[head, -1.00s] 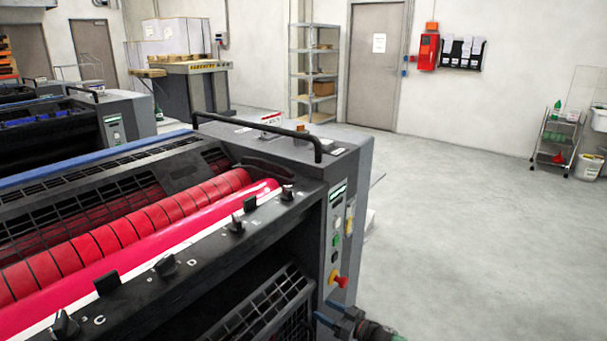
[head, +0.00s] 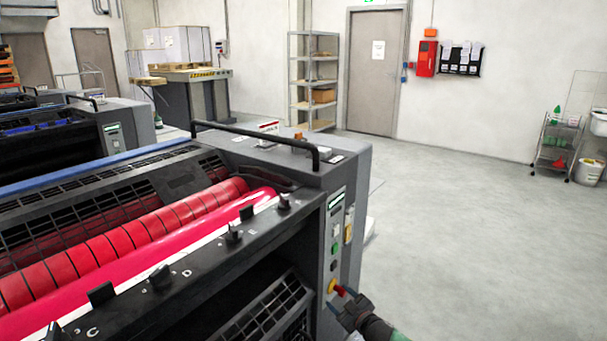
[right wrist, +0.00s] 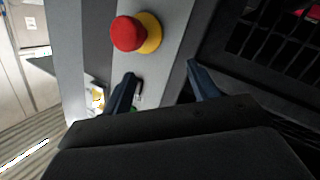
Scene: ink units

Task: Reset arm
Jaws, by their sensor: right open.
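My right gripper (head: 345,303) is at the lower right of the head view, close to the end panel of the near printing press (head: 347,185). It is open with nothing between its fingers. In the right wrist view its two dark fingers (right wrist: 161,74) stand apart in front of the grey panel. A red mushroom button (right wrist: 128,34) on a yellow base is just beyond the fingertips, and it also shows in the head view (head: 340,290), right by the gripper. I cannot tell whether a finger touches the panel. My left gripper is not in view.
The press carries red rollers (head: 135,233), a row of black knobs (head: 234,234) and a black handrail (head: 255,137). A shelf rack (head: 312,80), a door (head: 375,72) and a small cart (head: 557,145) stand along the back wall. The floor (head: 470,230) at right is clear.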

